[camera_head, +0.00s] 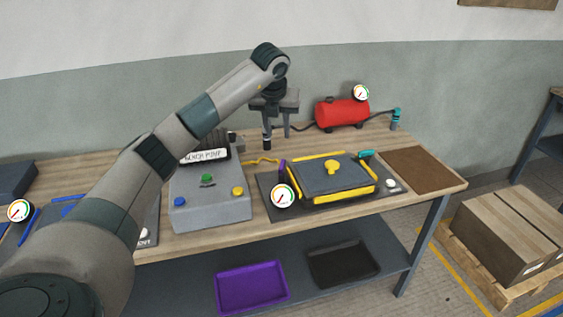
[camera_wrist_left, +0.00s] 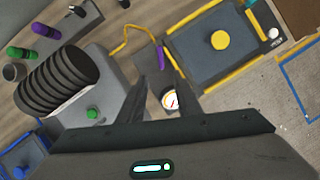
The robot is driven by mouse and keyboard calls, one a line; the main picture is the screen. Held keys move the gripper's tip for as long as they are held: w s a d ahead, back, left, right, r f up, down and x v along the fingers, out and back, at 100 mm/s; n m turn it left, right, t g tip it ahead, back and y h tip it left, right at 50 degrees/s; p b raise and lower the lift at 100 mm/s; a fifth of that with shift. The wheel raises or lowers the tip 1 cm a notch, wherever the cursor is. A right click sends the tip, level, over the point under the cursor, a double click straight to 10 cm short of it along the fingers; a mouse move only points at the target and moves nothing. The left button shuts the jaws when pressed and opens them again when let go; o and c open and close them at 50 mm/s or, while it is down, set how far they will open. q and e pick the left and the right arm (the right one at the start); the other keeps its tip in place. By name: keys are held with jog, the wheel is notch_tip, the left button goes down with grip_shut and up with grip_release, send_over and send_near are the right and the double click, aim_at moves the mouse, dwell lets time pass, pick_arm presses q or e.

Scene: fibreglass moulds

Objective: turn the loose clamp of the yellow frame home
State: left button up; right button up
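The yellow frame (camera_head: 348,194) lies around a dark grey lidded mould with a yellow knob (camera_head: 332,167) on the bench; it also shows in the wrist view (camera_wrist_left: 212,86). A purple clamp handle (camera_head: 282,167) is at its left side, seen in the wrist view (camera_wrist_left: 160,56) too. A teal clamp handle (camera_head: 367,155) sits at its far right corner, angled outward. I cannot tell which clamp is loose. My left gripper (camera_head: 277,142) is open and empty, pointing down above the bench behind the frame's left end. My right gripper is out of view.
A gauge (camera_head: 283,196) is at the frame's near left corner. A red tank (camera_head: 341,112) stands behind. A brown mat (camera_head: 421,169) lies clear at right. A yellow hose (camera_head: 262,161) runs between pump and frame.

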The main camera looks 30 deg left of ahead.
aim_at(282, 164)
pick_arm(q)
jog(key=p+x, duration=0.5)
jog(key=x, duration=1.1)
jog(key=shift+f, duration=0.1)
jog(key=shift+w+a+f, duration=0.1)
jog(key=shift+w+f, duration=0.1)
jog(key=shift+f, duration=0.4)
grip_shut()
